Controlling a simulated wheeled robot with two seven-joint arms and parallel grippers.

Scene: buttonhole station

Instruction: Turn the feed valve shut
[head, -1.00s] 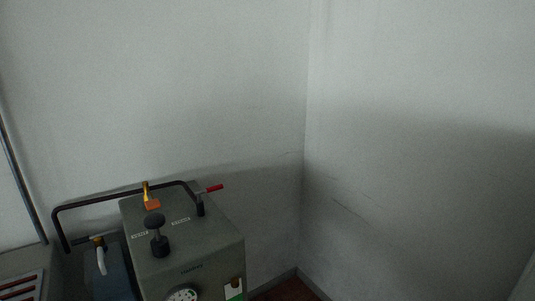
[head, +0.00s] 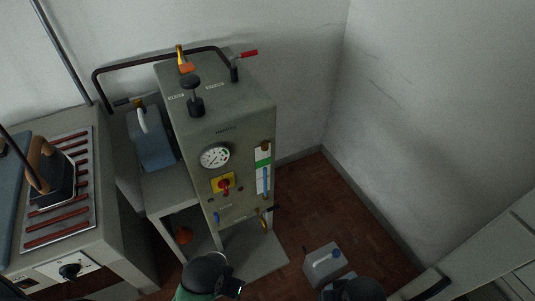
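The grey boiler cabinet (head: 250,120) stands against the back wall. On its top are a black knob (head: 190,82) on a stem and a lever with a red grip (head: 249,53), which points right. An orange and brass fitting (head: 185,66) sits behind the knob. On the front, low down, are a small blue handle (head: 216,216) and a brass fitting (head: 265,222) below the sight gauge (head: 264,170). The labels are too small to read, so I cannot tell which is the feed valve.
A pressure gauge (head: 215,156) and a red switch on a yellow plate (head: 223,185) are on the cabinet front. A blue-grey tank (head: 151,140) stands to its left. An iron (head: 50,175) rests on a red-slatted rack.

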